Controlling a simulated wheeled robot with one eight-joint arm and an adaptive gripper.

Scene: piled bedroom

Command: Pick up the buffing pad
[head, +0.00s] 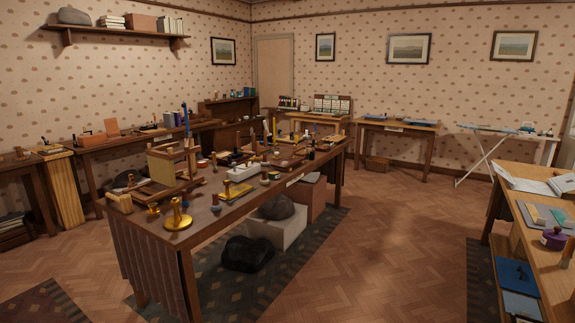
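I cannot pick out the buffing pad for certain among the many small objects. The long central table (225,212) is crowded with small tools, stands and blocks. A small tan block (119,203) lies at its near left corner, beside a brass stand (178,216). On the right table, a grey mat (527,222) holds small flat blocks, one of them yellowish (535,213). Any of these small items is too small to name surely. My gripper is not in view.
A dark lumpy bag (245,254) and a pale box (277,229) sit under the central table. An ironing board (505,131) stands at the back right. A purple pot (553,238) is on the right table. Wooden floor (400,245) is clear between the central and right tables.

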